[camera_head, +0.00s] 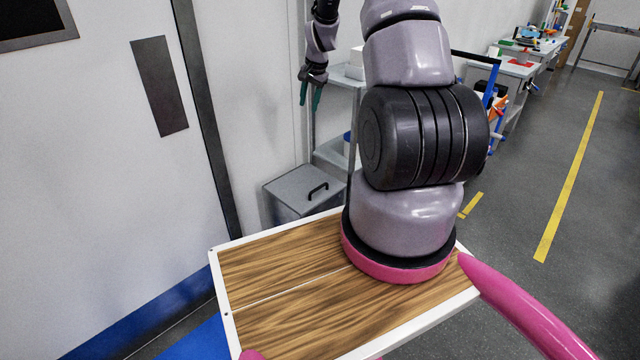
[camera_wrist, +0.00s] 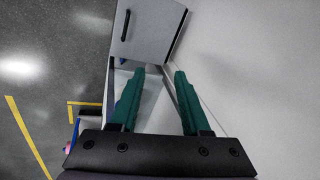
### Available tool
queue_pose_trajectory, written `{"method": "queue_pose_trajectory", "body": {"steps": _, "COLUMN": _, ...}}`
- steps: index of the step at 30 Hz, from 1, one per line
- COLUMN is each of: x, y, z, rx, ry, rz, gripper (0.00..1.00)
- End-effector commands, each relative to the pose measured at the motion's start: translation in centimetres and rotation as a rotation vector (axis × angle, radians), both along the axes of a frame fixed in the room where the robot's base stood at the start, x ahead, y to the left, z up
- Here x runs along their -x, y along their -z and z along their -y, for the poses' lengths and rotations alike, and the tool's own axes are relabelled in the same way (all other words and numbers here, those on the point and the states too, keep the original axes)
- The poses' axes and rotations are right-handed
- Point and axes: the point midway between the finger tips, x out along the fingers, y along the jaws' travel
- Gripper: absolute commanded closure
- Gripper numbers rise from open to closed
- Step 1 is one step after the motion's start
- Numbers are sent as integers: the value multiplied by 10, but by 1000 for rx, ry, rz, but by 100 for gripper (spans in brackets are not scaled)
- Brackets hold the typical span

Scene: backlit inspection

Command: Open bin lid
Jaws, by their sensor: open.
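A grey bin stands against the wall, with its flat lid (camera_head: 302,184) down. A black bar handle (camera_head: 318,189) sits on the lid. In the wrist view the lid (camera_wrist: 154,35) is at the top, with its handle (camera_wrist: 126,25) near the lid's left edge. My gripper (camera_head: 309,106) has teal fingers pointing down, well above the bin and apart from it. In the wrist view my gripper (camera_wrist: 160,72) is open with nothing between its fingers. The lower bin body is partly hidden behind my own wooden-topped base.
A grey metal shelf (camera_head: 334,150) stands right beside the bin, partly behind my arm. A white wall and a door (camera_head: 110,190) are at left. Workbenches (camera_head: 520,65) stand farther right. The floor with yellow lines (camera_head: 572,170) is clear at right.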

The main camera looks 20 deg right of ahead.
Motion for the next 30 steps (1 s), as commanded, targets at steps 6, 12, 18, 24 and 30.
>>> {"method": "queue_pose_trajectory", "body": {"steps": 6, "x": -3, "y": 145, "z": 33, "rx": -38, "ry": 129, "rz": -80, "gripper": 53}}
{"method": "queue_pose_trajectory", "body": {"steps": 12, "x": 10, "y": 227, "z": 47, "rx": -56, "ry": 205, "rz": -118, "gripper": 53}}
{"method": "queue_pose_trajectory", "body": {"steps": 18, "x": 15, "y": 256, "z": 49, "rx": -61, "ry": 229, "rz": -129, "gripper": 53}}
{"method": "queue_pose_trajectory", "body": {"steps": 24, "x": 11, "y": 285, "z": 47, "rx": -62, "ry": 228, "rz": -132, "gripper": 53}}
{"method": "queue_pose_trajectory", "body": {"steps": 30, "x": 3, "y": 323, "z": 44, "rx": -61, "ry": 227, "rz": -130, "gripper": 53}}
